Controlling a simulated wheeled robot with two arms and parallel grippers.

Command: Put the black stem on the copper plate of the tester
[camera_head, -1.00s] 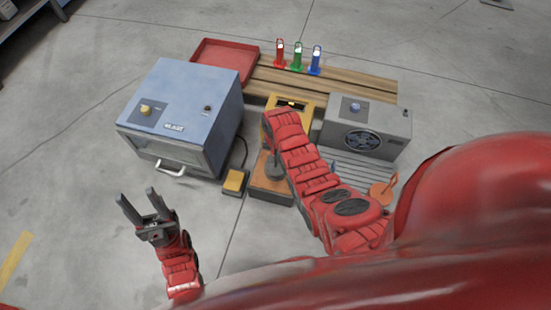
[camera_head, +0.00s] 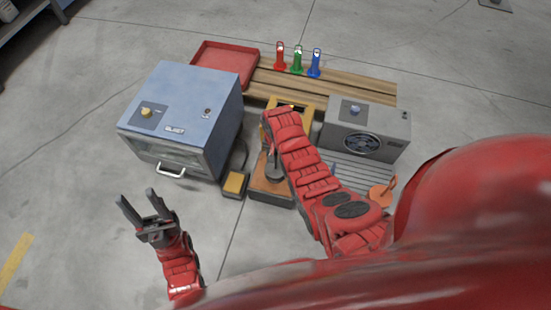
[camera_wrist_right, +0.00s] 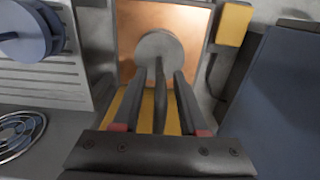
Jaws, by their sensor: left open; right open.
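The black stem (camera_wrist_right: 160,95) stands between the two fingers of my right gripper (camera_wrist_right: 157,90) in the right wrist view. Its round grey foot (camera_wrist_right: 158,48) is over the copper plate (camera_wrist_right: 198,20) and looks to rest on it. My right gripper is open, with a finger on either side of the stem. In the head view the copper plate (camera_head: 266,186) and the dark foot (camera_head: 274,174) show beside my right arm, which hides the gripper. The yellow tester (camera_head: 312,102) is partly covered. My left gripper (camera_head: 136,203) is open and empty over the floor.
A blue oven-like box (camera_head: 190,95) stands left, with a yellow-topped block (camera_head: 234,183) beside the plate. A grey fan box (camera_head: 368,128) is at right. Behind are a red tray (camera_head: 226,60) and red, green (camera_head: 298,60) and blue holders. Floor at left is clear.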

